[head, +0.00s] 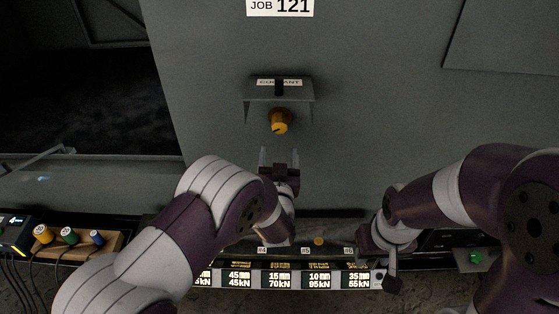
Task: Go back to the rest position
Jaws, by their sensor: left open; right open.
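My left gripper (278,160) is in the middle of the head view, with its two fingers pointing up and apart. It is open and empty, a little below an orange knob (279,122) under a small grey bracket labelled in part "COOLANT" (279,83). My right gripper (391,283) is at the lower right, pointing down in front of the display strip. Its fingers are small and partly hidden by my wrist, and nothing shows in them.
A grey panel (380,120) with a "JOB 121" sign (280,7) fills the back. A lit display strip (290,277) runs along the bottom. A wooden block (75,244) with coloured knobs stands at the left. A green button (475,256) is at the right. A dark opening (80,105) is at upper left.

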